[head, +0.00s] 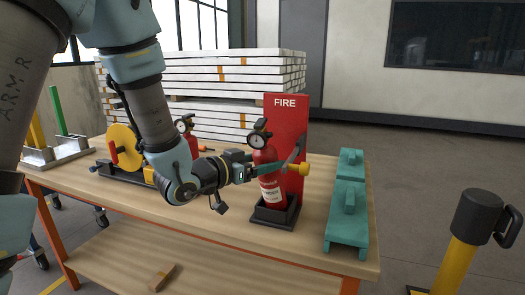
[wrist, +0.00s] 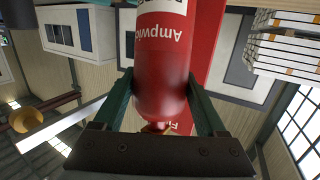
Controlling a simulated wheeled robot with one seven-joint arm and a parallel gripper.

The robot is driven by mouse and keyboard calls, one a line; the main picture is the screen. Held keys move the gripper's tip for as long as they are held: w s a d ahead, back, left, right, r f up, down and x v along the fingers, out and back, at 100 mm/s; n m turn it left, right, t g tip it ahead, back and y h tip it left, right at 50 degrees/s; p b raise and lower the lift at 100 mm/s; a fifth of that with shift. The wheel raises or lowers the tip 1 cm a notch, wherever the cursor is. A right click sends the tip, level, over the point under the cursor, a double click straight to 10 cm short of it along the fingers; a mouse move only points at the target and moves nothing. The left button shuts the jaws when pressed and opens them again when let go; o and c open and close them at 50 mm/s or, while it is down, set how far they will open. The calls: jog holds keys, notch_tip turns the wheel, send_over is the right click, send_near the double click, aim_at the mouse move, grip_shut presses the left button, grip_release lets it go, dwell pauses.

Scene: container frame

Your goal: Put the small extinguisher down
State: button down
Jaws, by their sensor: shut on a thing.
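The small extinguisher (head: 271,189) is a red cylinder with a pale label and a round gauge on top. My gripper (head: 256,171) is shut on its upper body, and the extinguisher stands nearly upright. Its lower end is at the black square holder (head: 262,222) in front of the red FIRE board (head: 287,112); I cannot tell if it rests on the holder's floor. In the wrist view the red body (wrist: 162,75) sits between the two green fingers of my gripper (wrist: 162,100).
A second red extinguisher (head: 187,143) with a gauge stands behind my arm, partly hidden. Teal blocks (head: 347,215) lie on the wooden table (head: 225,235) right of the holder. A yellow and black post (head: 465,240) stands at the right. Stacked white boards (head: 225,70) are behind.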

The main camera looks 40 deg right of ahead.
jog(key=shift+d+r+y+p, duration=0.5)
jog(key=shift+d+r+p, duration=0.35)
jog(key=shift+p, duration=0.1)
jog(key=shift+w+d+r+y+p, duration=0.15)
jog(key=shift+d+y+p, duration=0.75)
jog(key=shift+d+p, duration=0.25)
jog(key=shift+f, duration=1.15)
jog(key=shift+f, duration=0.15)
grip_release()
jog(key=shift+a, duration=0.15)
